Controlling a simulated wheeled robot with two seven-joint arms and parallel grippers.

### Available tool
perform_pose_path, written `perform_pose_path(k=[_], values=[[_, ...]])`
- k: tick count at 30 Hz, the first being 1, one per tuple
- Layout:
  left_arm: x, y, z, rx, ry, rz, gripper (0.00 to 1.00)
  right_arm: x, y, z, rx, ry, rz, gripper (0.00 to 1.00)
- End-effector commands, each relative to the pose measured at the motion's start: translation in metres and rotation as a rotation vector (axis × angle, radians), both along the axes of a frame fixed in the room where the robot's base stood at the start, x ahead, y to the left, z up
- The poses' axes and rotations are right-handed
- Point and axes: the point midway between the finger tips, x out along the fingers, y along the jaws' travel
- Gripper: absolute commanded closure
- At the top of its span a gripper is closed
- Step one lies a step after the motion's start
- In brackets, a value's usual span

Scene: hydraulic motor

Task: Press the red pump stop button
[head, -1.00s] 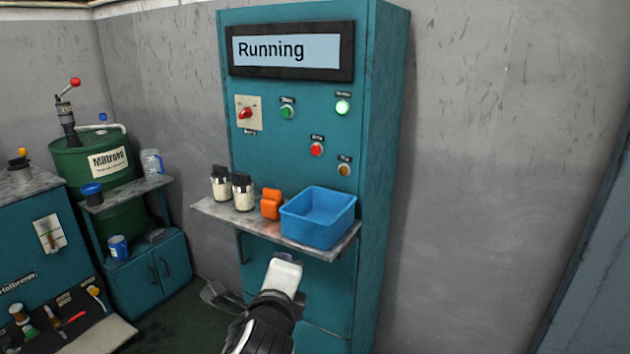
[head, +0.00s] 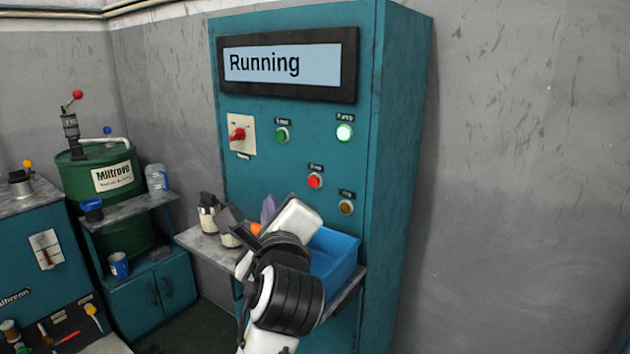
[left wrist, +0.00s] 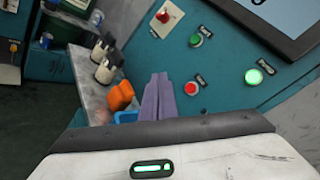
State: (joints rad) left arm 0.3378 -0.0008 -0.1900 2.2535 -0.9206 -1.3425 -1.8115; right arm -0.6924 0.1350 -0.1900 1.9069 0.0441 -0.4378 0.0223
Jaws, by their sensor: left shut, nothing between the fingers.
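The red pump stop button (head: 315,180) sits on the teal cabinet front, under a small dark label. It also shows in the left wrist view (left wrist: 191,88), to the right of my fingertips. My left gripper (head: 268,208) is raised in front of the cabinet shelf, below and left of the red button in the head view. Its purple fingers (left wrist: 157,95) are shut together with nothing between them and appear apart from the button. The cabinet display (head: 284,66) reads "Running". My right gripper is not in view.
A red rotary switch (head: 238,134), a green button (head: 282,135), a lit green lamp (head: 344,132) and an amber lamp (head: 346,207) surround the button. The shelf below holds a blue bin (head: 335,258), an orange object (left wrist: 121,95) and two jars (left wrist: 105,68).

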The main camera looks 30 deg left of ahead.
Motion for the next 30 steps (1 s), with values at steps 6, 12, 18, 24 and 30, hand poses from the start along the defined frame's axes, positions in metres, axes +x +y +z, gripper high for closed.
perform_pose_path(k=[6, 12, 18, 24, 30], values=[[0.010, -0.001, -0.002, 0.000, -0.001, -0.001, 1.00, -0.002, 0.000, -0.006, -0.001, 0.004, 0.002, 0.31], [0.036, -0.003, -0.003, 0.000, -0.001, -0.001, 1.00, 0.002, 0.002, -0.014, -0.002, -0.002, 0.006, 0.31], [0.063, -0.005, -0.002, -0.001, -0.001, 0.000, 1.00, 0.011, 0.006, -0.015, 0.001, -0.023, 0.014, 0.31], [0.082, -0.006, 0.001, 0.000, 0.002, 0.000, 1.00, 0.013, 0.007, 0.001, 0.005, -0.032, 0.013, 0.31], [0.088, -0.007, 0.000, 0.000, 0.000, -0.001, 1.00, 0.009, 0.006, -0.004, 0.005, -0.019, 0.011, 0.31]])
